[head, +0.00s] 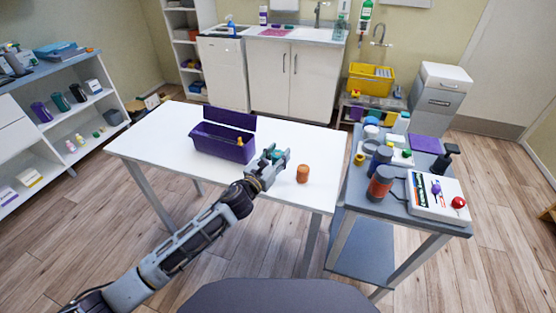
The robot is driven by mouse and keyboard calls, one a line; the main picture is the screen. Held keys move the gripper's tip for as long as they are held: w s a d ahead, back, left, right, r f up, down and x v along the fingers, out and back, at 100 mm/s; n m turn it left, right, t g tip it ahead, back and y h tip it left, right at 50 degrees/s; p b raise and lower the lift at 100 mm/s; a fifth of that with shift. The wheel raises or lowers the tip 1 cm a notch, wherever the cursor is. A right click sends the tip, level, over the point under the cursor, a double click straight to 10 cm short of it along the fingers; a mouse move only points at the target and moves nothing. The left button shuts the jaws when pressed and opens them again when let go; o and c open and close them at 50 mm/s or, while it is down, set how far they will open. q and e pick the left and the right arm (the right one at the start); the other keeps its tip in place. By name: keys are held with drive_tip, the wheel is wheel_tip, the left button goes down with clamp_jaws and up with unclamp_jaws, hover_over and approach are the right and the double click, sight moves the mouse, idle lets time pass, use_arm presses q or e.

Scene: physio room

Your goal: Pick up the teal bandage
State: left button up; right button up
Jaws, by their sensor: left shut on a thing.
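My left gripper (274,157) reaches in over the white table (160,126) from the lower left. It is shut on the teal bandage (277,153), a small teal piece that shows between its fingers and is partly hidden by them. I cannot tell exactly how far the bandage is above the tabletop. My right gripper is not in view.
An open purple box (221,144) stands on the table left of my gripper. An orange-brown roll (303,173) stands just right of it. A grey cart (349,191) crowded with bottles and boxes stands at the right. The table's left part is clear.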

sight(278, 153)
use_arm(q)
drive_tip(key=shift+r+p, duration=0.7)
drive_tip(key=shift+r, duration=1.9)
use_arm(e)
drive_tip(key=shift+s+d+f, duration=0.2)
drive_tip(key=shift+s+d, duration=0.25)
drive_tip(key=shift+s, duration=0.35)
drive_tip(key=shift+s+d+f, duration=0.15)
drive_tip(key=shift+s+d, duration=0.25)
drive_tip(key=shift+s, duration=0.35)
